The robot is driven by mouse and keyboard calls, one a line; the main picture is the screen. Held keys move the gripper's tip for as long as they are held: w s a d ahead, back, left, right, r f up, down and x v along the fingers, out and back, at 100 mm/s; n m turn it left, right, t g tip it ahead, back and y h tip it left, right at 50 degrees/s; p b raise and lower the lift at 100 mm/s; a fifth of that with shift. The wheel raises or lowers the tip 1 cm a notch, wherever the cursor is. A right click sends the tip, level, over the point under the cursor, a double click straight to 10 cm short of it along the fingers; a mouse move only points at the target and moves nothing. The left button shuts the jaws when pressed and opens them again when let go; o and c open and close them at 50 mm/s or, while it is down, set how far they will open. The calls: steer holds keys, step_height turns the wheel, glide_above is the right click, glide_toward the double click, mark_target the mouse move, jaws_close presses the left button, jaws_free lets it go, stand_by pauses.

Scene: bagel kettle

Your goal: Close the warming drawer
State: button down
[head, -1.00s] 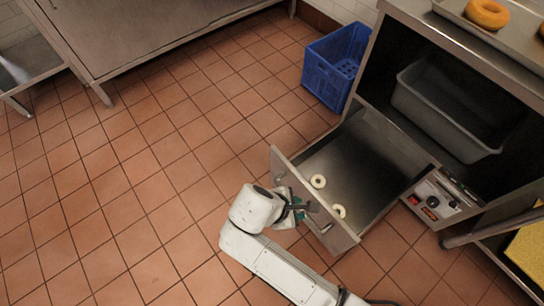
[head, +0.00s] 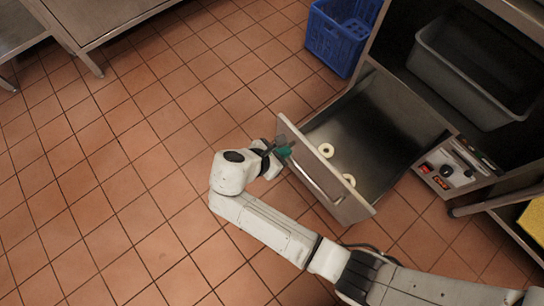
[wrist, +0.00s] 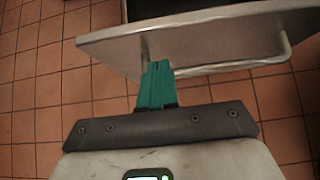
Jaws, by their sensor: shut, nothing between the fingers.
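The warming drawer (head: 385,140) is pulled out from the steel cabinet, and its inside shows. Two pale bagels (head: 326,150) lie in it near the front panel. The drawer's front panel (head: 355,205) carries a bar handle (head: 318,181) on its outer face. My gripper (head: 285,152), with green fingers, is shut and empty just outside the panel, near the handle's far end. In the wrist view the shut fingers (wrist: 157,68) point at the panel (wrist: 210,40), with the handle (wrist: 235,66) running to their right. I cannot tell whether the fingertips touch the panel or handle.
A control panel (head: 452,168) with knobs sits right of the drawer. A grey bin (head: 470,80) stands in the cabinet opening above. A blue crate (head: 335,45) stands on the floor beyond the drawer. The tiled floor (head: 120,180) to the left is clear.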

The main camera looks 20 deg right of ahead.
mark_target(301, 141)
steer(key=d, duration=0.1)
steer(key=w+d+b, duration=0.1)
steer(key=d, duration=0.1)
steer(key=shift+d, duration=0.25)
steer(key=shift+d+r, duration=0.1)
steer(key=shift+w+d+r+p, duration=0.15)
steer(key=shift+d+p, duration=0.2)
steer(key=shift+d, duration=0.05)
steer(key=w+d+p, duration=0.1)
steer(key=w+d, duration=0.2)
steer(key=d, duration=0.8)
steer(key=w+d, duration=0.4)
steer(key=d, duration=0.8)
steer(key=w+d+p, duration=0.1)
steer(key=w+d, duration=0.3)
steer(key=d, duration=0.7)
steer(key=shift+w+d+p, duration=0.2)
steer(key=shift+d+p, duration=0.15)
